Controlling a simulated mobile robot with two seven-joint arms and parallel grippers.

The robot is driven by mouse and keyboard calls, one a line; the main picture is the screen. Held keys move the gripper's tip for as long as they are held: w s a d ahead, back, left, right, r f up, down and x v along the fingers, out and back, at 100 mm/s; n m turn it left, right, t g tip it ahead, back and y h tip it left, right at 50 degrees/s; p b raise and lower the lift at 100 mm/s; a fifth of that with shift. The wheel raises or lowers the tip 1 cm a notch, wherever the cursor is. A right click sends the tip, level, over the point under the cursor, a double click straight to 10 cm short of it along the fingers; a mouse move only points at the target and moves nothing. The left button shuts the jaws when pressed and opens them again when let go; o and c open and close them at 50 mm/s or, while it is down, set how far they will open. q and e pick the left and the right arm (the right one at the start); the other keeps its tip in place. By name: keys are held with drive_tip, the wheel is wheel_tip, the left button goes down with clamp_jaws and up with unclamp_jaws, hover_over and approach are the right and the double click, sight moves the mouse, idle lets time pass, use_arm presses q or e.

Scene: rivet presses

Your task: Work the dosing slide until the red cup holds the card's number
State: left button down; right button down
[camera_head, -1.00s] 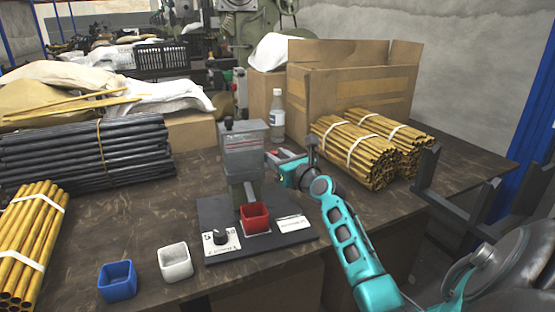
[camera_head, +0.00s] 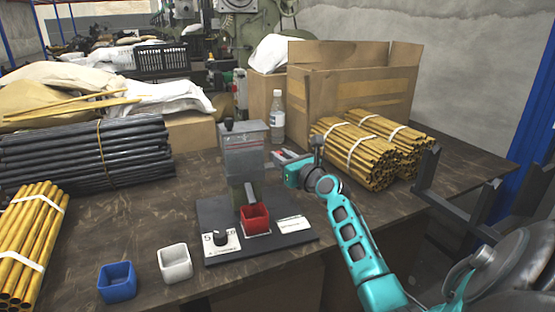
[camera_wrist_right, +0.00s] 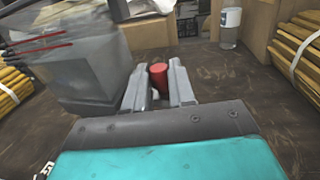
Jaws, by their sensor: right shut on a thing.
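The grey dosing box (camera_head: 245,146) stands on a dark base plate (camera_head: 270,246), with a metal chute below it. The red cup (camera_head: 255,217) sits upright under the chute; its contents are too small to make out. A white card (camera_head: 293,224) lies on the plate right of the cup; its print is unreadable. My right gripper (camera_head: 284,158) is at the right side of the box. In the right wrist view its fingers (camera_wrist_right: 159,84) are shut on the slide's red knob (camera_wrist_right: 158,76). My left gripper is out of view.
Yellow tube bundles (camera_head: 365,146), a bottle (camera_head: 277,116) and a cardboard box (camera_head: 350,85) are behind my right arm.

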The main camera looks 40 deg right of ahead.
drive_tip(key=shift+s+d, duration=0.3)
drive_tip(key=shift+d, duration=0.35)
drive_tip(key=shift+s+d, duration=0.25)
drive_tip(key=shift+d, duration=0.35)
drive_tip(key=c, duration=1.2)
unclamp_jaws()
drive_tip(key=shift+d, duration=0.1)
drive_tip(key=shift+s+a+p, duration=0.35)
drive_tip(key=shift+s+p, duration=0.1)
drive_tip(key=shift+s, duration=1.7)
drive_tip(key=shift+s+a+p, duration=0.3)
drive_tip(key=shift+s+p, duration=0.1)
drive_tip(key=shift+s, duration=1.75)
drive_tip(key=shift+s+a+p, duration=0.35)
drive_tip(key=shift+s+p, duration=0.1)
drive_tip(key=shift+s, duration=1.7)
